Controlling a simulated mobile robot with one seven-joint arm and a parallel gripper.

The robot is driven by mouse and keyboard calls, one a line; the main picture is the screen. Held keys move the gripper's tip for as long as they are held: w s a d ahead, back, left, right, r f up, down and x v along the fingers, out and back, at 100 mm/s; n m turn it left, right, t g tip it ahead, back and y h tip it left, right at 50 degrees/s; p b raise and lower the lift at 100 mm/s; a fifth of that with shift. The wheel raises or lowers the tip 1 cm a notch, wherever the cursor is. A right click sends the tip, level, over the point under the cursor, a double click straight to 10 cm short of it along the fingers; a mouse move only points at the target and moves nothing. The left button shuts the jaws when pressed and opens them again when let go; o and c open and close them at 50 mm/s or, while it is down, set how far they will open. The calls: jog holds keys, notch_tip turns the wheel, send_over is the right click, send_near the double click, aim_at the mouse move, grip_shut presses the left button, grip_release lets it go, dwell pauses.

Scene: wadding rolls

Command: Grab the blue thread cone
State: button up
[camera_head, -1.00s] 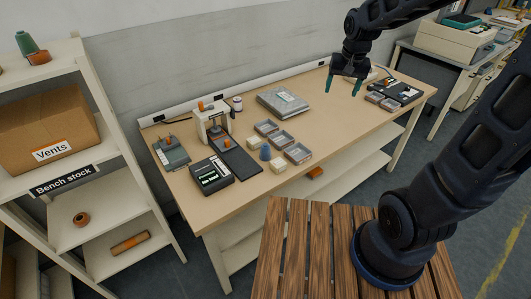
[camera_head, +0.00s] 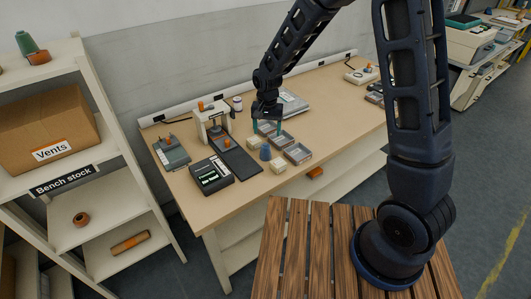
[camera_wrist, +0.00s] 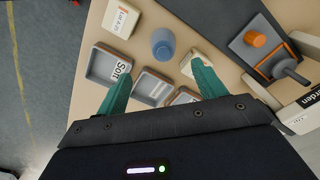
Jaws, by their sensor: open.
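The blue thread cone (camera_head: 265,153) stands upright on the wooden table, between two small cream blocks and close to the grey trays. In the wrist view the blue cone (camera_wrist: 163,42) shows from above, beyond my fingertips and between their lines. My gripper (camera_head: 267,127) hangs above the trays, just behind the cone in the head view. Its two green fingers are apart with nothing between them; they also show in the wrist view (camera_wrist: 158,80). The gripper does not touch the cone.
Cream blocks (camera_head: 278,165) and (camera_head: 256,145) flank the cone closely. Grey trays (camera_head: 297,153) lie to its right. A black device (camera_head: 211,174) and a dark mat (camera_head: 238,161) lie to its left. A press-like machine (camera_head: 213,120) stands behind.

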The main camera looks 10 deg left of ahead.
aim_at(265, 145)
jog(key=shift+s+a+f, duration=0.15)
jog(key=shift+a+f, duration=0.1)
jog(key=shift+f, duration=5.4)
jog(key=shift+c, duration=0.2)
jog(key=c, duration=1.1)
